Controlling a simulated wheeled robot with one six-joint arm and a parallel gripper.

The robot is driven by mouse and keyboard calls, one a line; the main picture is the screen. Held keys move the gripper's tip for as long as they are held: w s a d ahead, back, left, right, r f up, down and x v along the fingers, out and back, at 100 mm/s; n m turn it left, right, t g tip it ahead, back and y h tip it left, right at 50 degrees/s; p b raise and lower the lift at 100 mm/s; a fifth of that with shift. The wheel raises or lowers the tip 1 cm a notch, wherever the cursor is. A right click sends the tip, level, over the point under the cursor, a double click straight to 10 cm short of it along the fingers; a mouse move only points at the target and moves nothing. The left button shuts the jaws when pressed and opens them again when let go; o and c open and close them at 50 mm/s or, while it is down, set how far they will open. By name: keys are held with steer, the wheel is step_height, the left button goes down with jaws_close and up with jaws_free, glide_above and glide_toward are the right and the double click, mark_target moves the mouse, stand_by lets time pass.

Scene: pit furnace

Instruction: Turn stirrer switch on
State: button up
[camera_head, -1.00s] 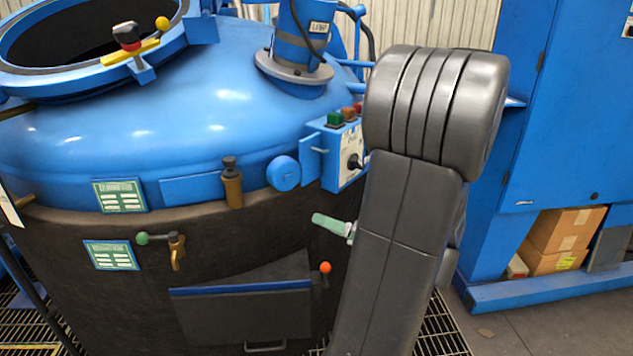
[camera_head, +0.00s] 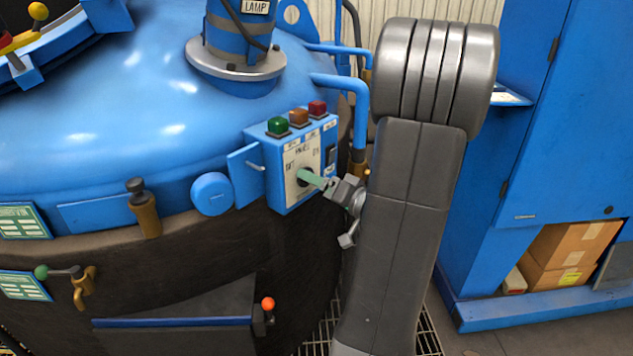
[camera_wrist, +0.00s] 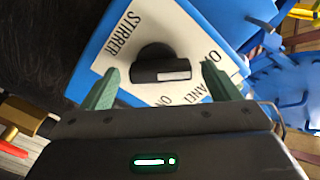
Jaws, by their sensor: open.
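The stirrer switch is a black rotary knob (camera_wrist: 152,66) with a white mark, on a white plate (camera_wrist: 118,62) lettered STIRRER in the wrist view. The white mark lies toward the right side of that picture. My gripper (camera_wrist: 159,70) is open, its two green fingers on either side of the knob's lower part. Whether they touch it cannot be told. In the head view my gripper (camera_head: 313,179) points at the front of the blue control box (camera_head: 252,175), and its fingers partly hide the knob.
Green (camera_head: 278,126), orange (camera_head: 299,117) and red (camera_head: 317,108) buttons top the box. A blue side flap and a round blue cap (camera_head: 212,194) stand to its left. A blue pipe (camera_head: 361,105) runs behind. A blue cabinet (camera_head: 570,110) stands right of my arm.

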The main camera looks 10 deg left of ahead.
steer(key=shift+w+a, duration=0.15)
steer(key=shift+a, duration=0.2)
steer(key=shift+c, duration=0.4)
steer(key=c, duration=0.9)
steer(key=shift+m, duration=0.3)
steer(key=shift+w+d+m+p, duration=0.1)
steer(key=shift+m+p, duration=0.45)
steer(key=shift+m, duration=3.75)
steer(key=shift+w+d+m+p, duration=0.1)
steer(key=shift+m+p, duration=0.45)
steer(key=shift+m, duration=3.75)
